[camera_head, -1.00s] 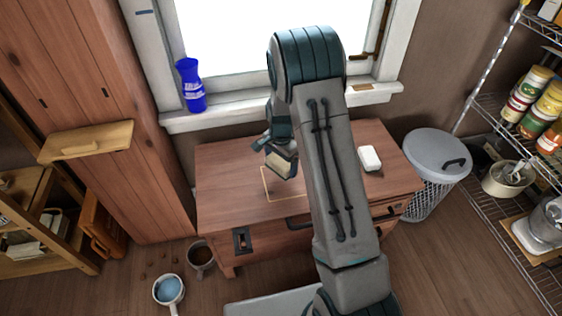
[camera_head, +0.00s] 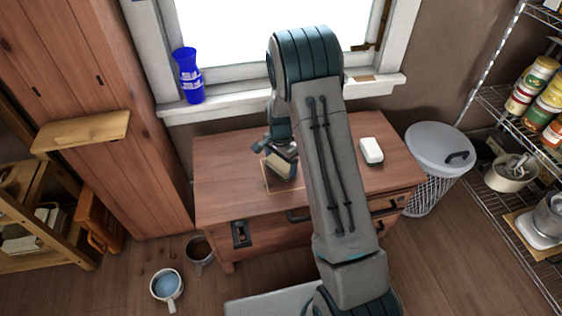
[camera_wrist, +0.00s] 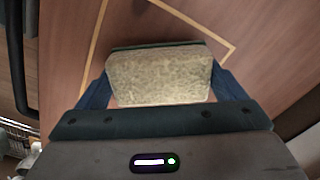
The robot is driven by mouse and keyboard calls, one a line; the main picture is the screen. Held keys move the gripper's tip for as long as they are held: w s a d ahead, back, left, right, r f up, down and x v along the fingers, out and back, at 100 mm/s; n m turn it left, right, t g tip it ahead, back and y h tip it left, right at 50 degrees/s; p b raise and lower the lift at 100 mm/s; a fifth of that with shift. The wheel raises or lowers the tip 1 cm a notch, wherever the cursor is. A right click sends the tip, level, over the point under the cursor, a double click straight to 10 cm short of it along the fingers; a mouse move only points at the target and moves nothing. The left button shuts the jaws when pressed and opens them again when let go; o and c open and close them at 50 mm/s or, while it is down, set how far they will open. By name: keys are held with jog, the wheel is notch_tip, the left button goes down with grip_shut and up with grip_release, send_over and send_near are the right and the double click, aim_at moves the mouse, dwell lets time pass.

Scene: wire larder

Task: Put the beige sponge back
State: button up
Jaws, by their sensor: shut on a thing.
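The beige sponge (camera_wrist: 160,77) is between the two fingers of my gripper (camera_wrist: 160,90) in the wrist view, with a dark green layer along its far edge. My gripper is shut on it. In the head view the sponge (camera_head: 279,167) hangs at or just above the wooden cabinet top (camera_head: 225,160), beside my arm. A thin tan outline (camera_head: 268,182) is marked on the top beneath it, and it also shows in the wrist view (camera_wrist: 98,40). The sponge covers part of the outline. I cannot tell whether it touches the top.
A white block (camera_head: 371,151) lies on the cabinet top to the right of my arm. A grey lidded bin (camera_head: 440,148) and a wire shelf (camera_head: 495,100) stand at right. Pans (camera_head: 167,287) sit on the floor.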

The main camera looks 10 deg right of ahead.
jog(key=shift+f+b, duration=0.4)
jog(key=shift+f, duration=0.25)
jog(key=o, duration=0.6)
notch_tip(320, 180, up, 14)
jog(key=p, duration=0.3)
notch_tip(320, 180, up, 22)
jog(key=n+t+p, duration=0.1)
jog(key=n+p, duration=0.4)
jog(key=p, duration=0.5)
send_over(281, 162)
jog(key=s, duration=1.2)
jog(key=s+r+n+p, duration=0.2)
jog(key=s+r+p, duration=0.1)
jog(key=s+r, duration=0.1)
jog(key=s+r+n+t+p, duration=0.1)
jog(key=s+r+n+p, duration=0.1)
jog(key=s, duration=0.4)
jog(key=s+r+n+p, duration=0.2)
jog(key=s+r+p, duration=0.2)
jog(key=r, duration=0.3)
jog(key=shift+s+r+t+p, duration=0.1)
jog(key=shift+s+t+p, duration=0.25)
jog(key=shift+s, duration=0.3)
